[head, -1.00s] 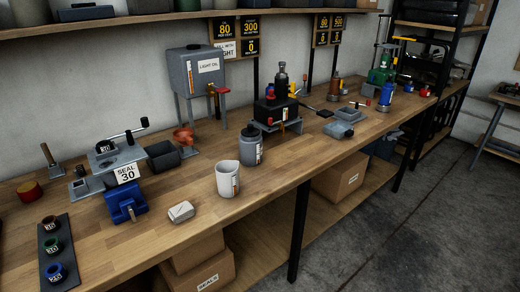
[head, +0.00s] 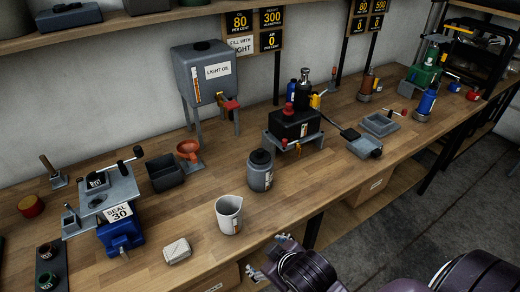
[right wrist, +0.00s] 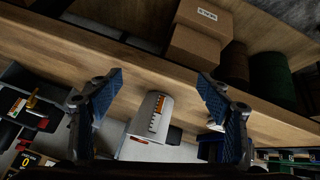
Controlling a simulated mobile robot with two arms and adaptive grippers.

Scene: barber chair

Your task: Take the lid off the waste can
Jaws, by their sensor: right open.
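A grey canister with a dark lid (head: 260,157) stands upright on the wooden bench; it looks like the waste can, though no readable label confirms this. The lid sits on top of it. A pale measuring beaker (head: 229,216) stands just in front of it. My right gripper (head: 268,256) is open and empty at the bench's front edge, apart from the beaker and canister. In the right wrist view its two fingers (right wrist: 159,85) are spread, with the beaker (right wrist: 150,115) beyond and between them. The canister is mostly hidden there. My left gripper is not in view.
A white block (head: 177,251) lies left of the beaker. A red funnel stand (head: 188,151) and dark bin (head: 165,172) are behind. The light oil tank (head: 203,75) and a black press (head: 294,124) stand further back.

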